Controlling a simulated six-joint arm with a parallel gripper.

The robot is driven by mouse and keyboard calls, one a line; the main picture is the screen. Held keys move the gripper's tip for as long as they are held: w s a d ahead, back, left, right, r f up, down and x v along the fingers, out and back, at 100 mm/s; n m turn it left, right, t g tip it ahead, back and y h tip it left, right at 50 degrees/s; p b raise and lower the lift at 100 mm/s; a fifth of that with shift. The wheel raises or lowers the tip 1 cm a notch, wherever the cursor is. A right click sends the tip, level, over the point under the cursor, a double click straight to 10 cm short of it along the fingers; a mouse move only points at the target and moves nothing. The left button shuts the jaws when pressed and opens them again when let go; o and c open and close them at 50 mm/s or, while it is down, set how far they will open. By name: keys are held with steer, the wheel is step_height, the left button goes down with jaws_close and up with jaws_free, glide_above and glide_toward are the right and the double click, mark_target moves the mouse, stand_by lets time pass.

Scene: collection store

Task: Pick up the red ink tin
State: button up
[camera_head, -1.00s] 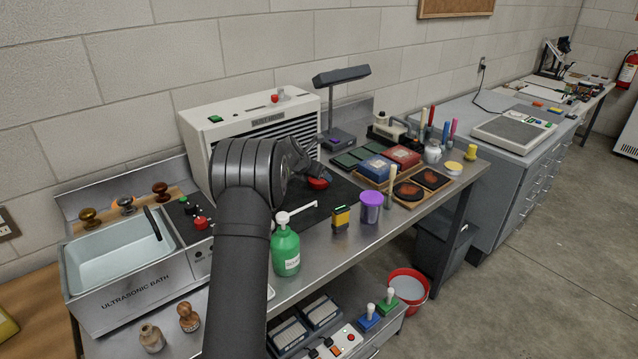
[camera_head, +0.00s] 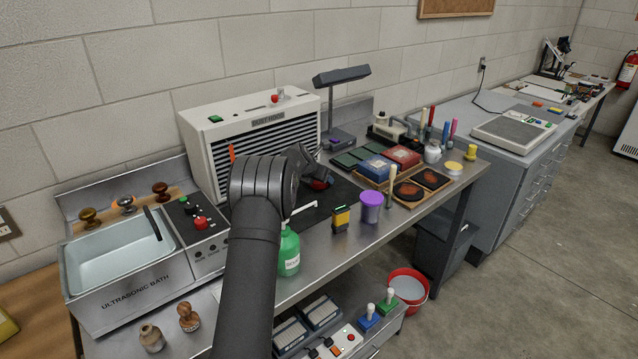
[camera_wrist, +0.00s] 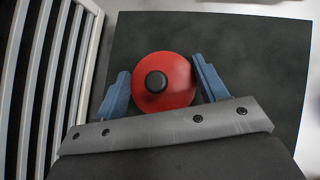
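A round red tin with a black knob on top (camera_wrist: 177,88) stands on a dark mat in the wrist view. In the head view a bit of its red (camera_head: 319,184) shows beside my gripper (camera_head: 310,172), which partly hides it. In the wrist view the two blue fingers of my gripper (camera_wrist: 160,82) are apart, one on each side of the red tin. I see no clear grip; whether either finger touches it I cannot tell. A flat red box (camera_head: 403,156) sits farther right, beside a blue box (camera_head: 376,167).
A white slatted unit (camera_head: 232,150) stands close behind and left of my gripper. The green pump bottle (camera_head: 289,256) is close beside my arm. A yellow-black item (camera_head: 341,218) and a purple cup (camera_head: 371,207) stand near the bench's front edge. A lamp (camera_head: 341,75) rises behind.

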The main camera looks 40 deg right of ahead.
jaws_close()
